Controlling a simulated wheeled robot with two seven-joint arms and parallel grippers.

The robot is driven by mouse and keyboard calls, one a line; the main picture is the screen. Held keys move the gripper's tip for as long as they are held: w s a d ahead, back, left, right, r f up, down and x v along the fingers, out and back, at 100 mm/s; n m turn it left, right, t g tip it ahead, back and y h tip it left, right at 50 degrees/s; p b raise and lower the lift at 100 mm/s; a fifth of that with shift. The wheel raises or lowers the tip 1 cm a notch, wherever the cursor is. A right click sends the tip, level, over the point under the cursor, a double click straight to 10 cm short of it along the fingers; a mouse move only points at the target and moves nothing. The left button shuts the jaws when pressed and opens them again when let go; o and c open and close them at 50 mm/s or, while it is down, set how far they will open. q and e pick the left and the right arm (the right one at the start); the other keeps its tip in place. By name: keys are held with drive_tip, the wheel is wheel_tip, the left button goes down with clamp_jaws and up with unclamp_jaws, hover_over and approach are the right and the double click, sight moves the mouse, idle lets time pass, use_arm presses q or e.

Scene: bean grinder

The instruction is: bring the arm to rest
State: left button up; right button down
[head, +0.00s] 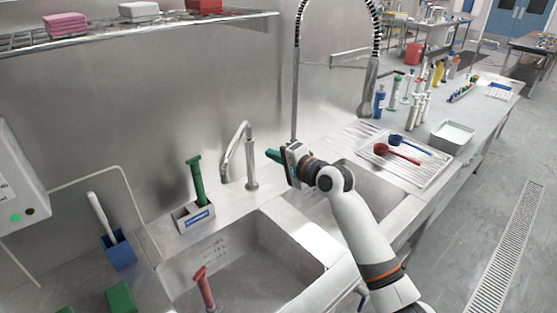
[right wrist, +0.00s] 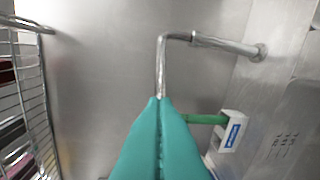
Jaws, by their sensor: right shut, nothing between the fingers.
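My right gripper (head: 273,155) reaches in from the lower right over the sink area in the head view. Its teal fingers (right wrist: 160,105) are pressed together in the right wrist view, with nothing between them. The fingers point left, toward the bent metal faucet (head: 250,160), and from this angle I cannot tell the gap to it. The faucet also shows just beyond the fingertips in the right wrist view (right wrist: 163,65). My left gripper is not in view.
A green-handled tool (head: 196,182) stands in a white holder (head: 181,222) left of the faucet. A red-handled tool (head: 204,287) stands in the near sink (head: 305,285). A drying rack (head: 430,177) holds red and blue spoons. A tall hose faucet (head: 295,80) rises behind my gripper.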

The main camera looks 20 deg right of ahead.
drive_tip(key=s+a+f+n+g+h, duration=0.1)
drive_tip(key=s+a+f+n+g, duration=0.2)
drive_tip(key=s+f, duration=0.6)
drive_tip(key=s+a+f+n+g+h, duration=0.1)
drive_tip(key=s+f+n+g, duration=0.3)
drive_tip(key=s+f, duration=0.55)
drive_tip(key=s+d+f+n+g+h, duration=0.1)
drive_tip(key=s+f+n+g+h, duration=0.15)
drive_tip(key=s, duration=0.85)
drive_tip(key=s+f+n+g+h, duration=0.15)
drive_tip(key=s+n, duration=0.25)
drive_tip(key=s, duration=0.8)
wheel_tip(320, 180, down, 29)
drive_tip(key=s+g+b, duration=0.2)
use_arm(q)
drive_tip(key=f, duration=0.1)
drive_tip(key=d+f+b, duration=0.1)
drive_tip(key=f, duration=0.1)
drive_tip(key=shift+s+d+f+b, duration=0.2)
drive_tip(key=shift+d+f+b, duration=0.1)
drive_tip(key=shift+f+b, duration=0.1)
use_arm(e)
drive_tip(key=s+d+f+g, duration=0.1)
drive_tip(key=s+d+f, duration=0.2)
drive_tip(key=s+f, duration=1.3)
drive_tip(key=shift+d+f+n, duration=0.2)
drive_tip(key=shift+f+n, duration=0.25)
drive_tip(key=shift+f, duration=0.15)
